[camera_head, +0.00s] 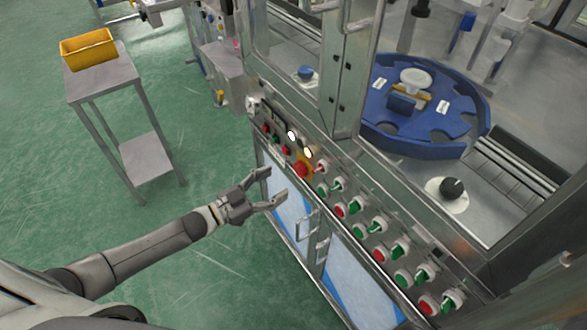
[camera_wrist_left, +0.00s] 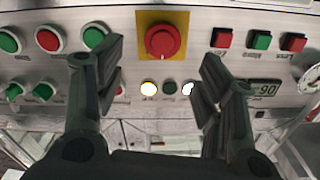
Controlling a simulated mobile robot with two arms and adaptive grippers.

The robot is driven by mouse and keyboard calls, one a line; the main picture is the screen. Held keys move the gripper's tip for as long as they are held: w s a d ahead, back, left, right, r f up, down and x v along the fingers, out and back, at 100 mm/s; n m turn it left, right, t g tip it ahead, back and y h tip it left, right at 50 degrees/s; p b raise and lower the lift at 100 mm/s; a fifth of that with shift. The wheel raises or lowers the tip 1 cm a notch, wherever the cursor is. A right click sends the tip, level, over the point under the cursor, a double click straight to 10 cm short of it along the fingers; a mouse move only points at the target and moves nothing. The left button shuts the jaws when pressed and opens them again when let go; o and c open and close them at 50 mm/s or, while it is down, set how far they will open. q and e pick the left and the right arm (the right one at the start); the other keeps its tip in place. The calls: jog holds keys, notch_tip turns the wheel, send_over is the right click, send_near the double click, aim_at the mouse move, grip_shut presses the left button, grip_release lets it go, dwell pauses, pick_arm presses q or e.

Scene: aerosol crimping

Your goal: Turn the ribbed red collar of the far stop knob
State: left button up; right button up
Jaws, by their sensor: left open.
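A red stop knob (camera_head: 301,170) on a yellow plate sits on the sloped control panel of the machine, towards its far end. In the left wrist view the knob (camera_wrist_left: 164,41) faces me at the top middle, on its square yellow plate; ribs on its collar are too small to make out. My left gripper (camera_head: 277,186) is open and empty, in front of the panel and apart from it. In the left wrist view its two fingers (camera_wrist_left: 160,72) stand wide apart, one on each side below the knob. My right gripper is in neither view.
Red and green buttons and switches (camera_head: 340,208) line the panel on both sides of the knob. White and yellow lamps (camera_wrist_left: 149,88) sit close by it. Cabinet door handles (camera_head: 305,228) stick out below. The green floor left of the machine is free up to a small table (camera_head: 103,75).

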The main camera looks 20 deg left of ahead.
aim_at(297, 172)
pick_arm(q)
jog(key=x, duration=0.6)
jog(key=shift+w+a+f, duration=0.1)
jog(key=shift+w, duration=0.05)
jog(key=shift+w+d, duration=0.45)
jog(key=shift+w, duration=0.2)
jog(key=shift+c, duration=1.1)
jog(key=c, duration=0.8)
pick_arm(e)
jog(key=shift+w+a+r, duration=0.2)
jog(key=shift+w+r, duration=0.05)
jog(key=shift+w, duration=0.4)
